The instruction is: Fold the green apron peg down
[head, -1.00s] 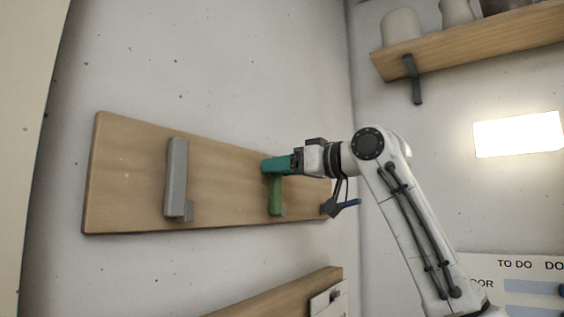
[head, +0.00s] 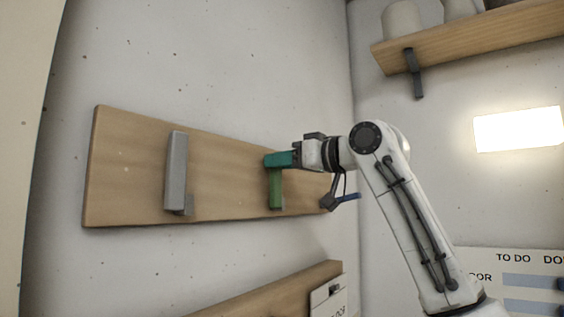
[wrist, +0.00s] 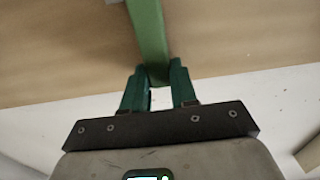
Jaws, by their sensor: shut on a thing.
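The green apron peg (head: 276,190) is a bar standing roughly upright along the wooden board (head: 125,175) on the wall. My gripper (head: 278,160) has teal fingers and reaches in from the right to the peg's upper end. In the wrist view the green peg (wrist: 148,30) runs down between the fingers of my gripper (wrist: 157,82), one on each side of its end. The gripper is shut on it. The fingers hide the peg's top in the head view.
A grey peg (head: 176,170) stands upright at the board's left. A blue peg (head: 346,197) sticks out at the right, close below my wrist. A wooden shelf (head: 480,38) with pots is at the upper right. Another wooden board (head: 275,296) is lower down.

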